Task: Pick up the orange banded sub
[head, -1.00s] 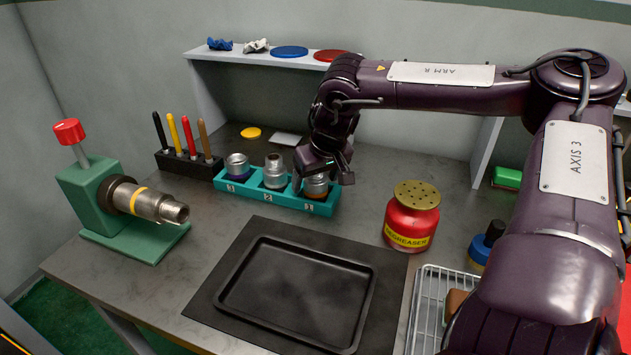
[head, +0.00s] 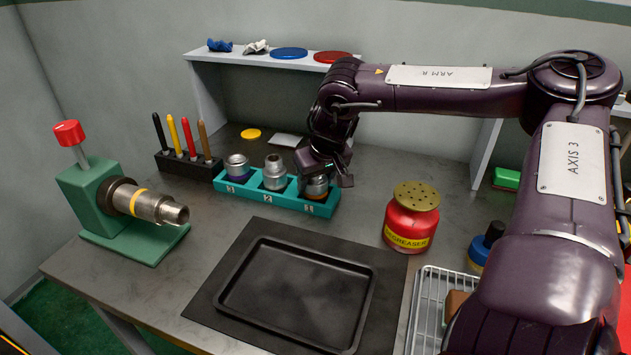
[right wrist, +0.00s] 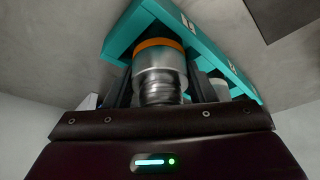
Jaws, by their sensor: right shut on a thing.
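The orange banded sub (right wrist: 160,70) is a silver metal cylinder with an orange band, seen in the right wrist view between my right gripper's fingers. In the head view the orange banded sub (head: 317,188) sits in the right-hand place of the teal rack (head: 262,200), partly hidden by the gripper. My right gripper (head: 323,176) is shut on it from above. The teal rack also shows in the right wrist view (right wrist: 205,45). I cannot tell whether the sub is clear of its seat. My left gripper is not in view.
Two other subs (head: 274,170) stand in the rack. A green vise (head: 95,205) at left holds a yellow-banded pipe (head: 150,204). A black tray (head: 295,295) lies empty on a dark mat. A red degreaser can (head: 411,222) stands right of the rack, near a wire basket (head: 428,300).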

